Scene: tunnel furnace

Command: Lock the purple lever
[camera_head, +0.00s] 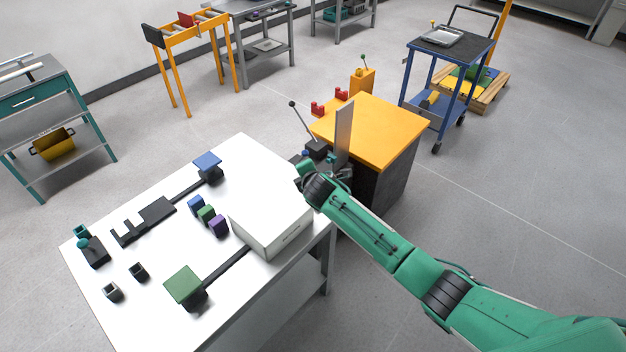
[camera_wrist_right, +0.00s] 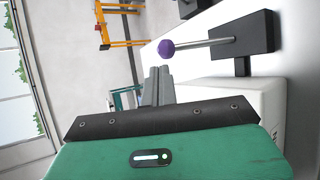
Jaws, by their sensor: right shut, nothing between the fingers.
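The purple lever shows in the right wrist view as a round purple knob (camera_wrist_right: 166,48) on a thin metal rod that runs right to a black block (camera_wrist_right: 246,36). The rod lies nearly level across the picture. My right gripper (camera_wrist_right: 159,72) is shut and empty, with its grey fingertips just below the knob in that view. I cannot tell whether they touch it. In the head view my right arm reaches the table's far right edge. I cannot clearly make out the purple lever or the fingertips there. My left gripper is not in view.
A white box (camera_head: 272,222) stands on the white table (camera_head: 128,293) close to my right wrist. A yellow-topped furnace station (camera_head: 385,135) with an upright grey plate (camera_head: 344,130) and a black-knobbed lever (camera_head: 298,115) stands just beyond. Small coloured blocks (camera_head: 206,213) lie mid-table.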

